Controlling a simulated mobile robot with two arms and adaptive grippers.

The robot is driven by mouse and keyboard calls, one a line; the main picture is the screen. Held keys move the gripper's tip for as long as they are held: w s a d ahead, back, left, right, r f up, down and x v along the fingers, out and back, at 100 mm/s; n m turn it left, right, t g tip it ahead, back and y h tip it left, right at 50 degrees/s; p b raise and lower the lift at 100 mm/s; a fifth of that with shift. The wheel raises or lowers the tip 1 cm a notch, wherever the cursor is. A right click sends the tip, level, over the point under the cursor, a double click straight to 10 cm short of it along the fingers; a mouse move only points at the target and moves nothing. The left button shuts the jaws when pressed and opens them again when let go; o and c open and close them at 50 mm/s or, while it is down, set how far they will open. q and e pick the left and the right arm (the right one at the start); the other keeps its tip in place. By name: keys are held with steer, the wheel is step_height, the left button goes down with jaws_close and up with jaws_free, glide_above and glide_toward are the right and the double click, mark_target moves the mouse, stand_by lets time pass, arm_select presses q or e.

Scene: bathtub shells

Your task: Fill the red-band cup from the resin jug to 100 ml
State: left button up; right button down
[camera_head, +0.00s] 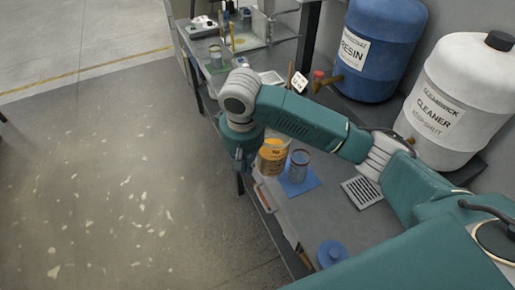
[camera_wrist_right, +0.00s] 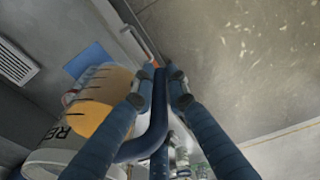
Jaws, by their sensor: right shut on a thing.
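The resin jug (camera_head: 272,157) is a pale vessel with orange contents, left of a clear cup (camera_head: 299,167) on a blue mat (camera_head: 312,177). The cup stands upright and looks greyish inside. Its band colour and fill level are too small to read. My right gripper (camera_head: 239,168) is left of the jug in the head view. In the right wrist view, my right gripper (camera_wrist_right: 160,76) is shut on the blue handle of the jug (camera_wrist_right: 100,103), whose orange contents show beside the fingers. I cannot tell how far the jug is tilted or raised. My left gripper is not in view.
A blue RESIN drum (camera_head: 352,57) and white CLEANER drum (camera_head: 438,113) stand at the back right. A blue round lid (camera_head: 331,253) lies near the bench front. A grate (camera_head: 362,192) lies right of the mat. Open floor (camera_head: 120,180) lies left of the bench.

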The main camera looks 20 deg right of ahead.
mark_target(260, 154)
step_height(260, 154, down, 6)
steer(key=r+p, duration=0.1)
steer(key=p, duration=0.3)
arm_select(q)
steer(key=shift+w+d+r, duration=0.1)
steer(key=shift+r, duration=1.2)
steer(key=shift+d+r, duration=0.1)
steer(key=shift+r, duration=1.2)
arm_select(e)
steer(key=shift+s+d+r+g+y, duration=0.15)
steer(key=shift+d+r+y, duration=0.45)
steer(key=shift+y, duration=0.75)
steer(key=shift+d+r+g+y, duration=0.2)
steer(key=shift+d+r+y, duration=0.1)
steer(key=shift+r+y, duration=0.8)
steer(key=shift+s+d+r+g+y, duration=0.15)
steer(key=shift+d+r+y, duration=0.35)
steer(key=shift+y, duration=1.05)
steer(key=shift+a+r, duration=0.1)
steer(key=shift+w+r, duration=0.1)
steer(key=shift+w, duration=0.05)
steer(key=shift+w+d+r+y, duration=0.15)
steer(key=shift+d+r+y, duration=0.15)
steer(key=shift+r, duration=0.1)
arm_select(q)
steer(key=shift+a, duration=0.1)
arm_select(e)
steer(key=shift+r, duration=0.2)
steer(key=shift+r, duration=0.2)
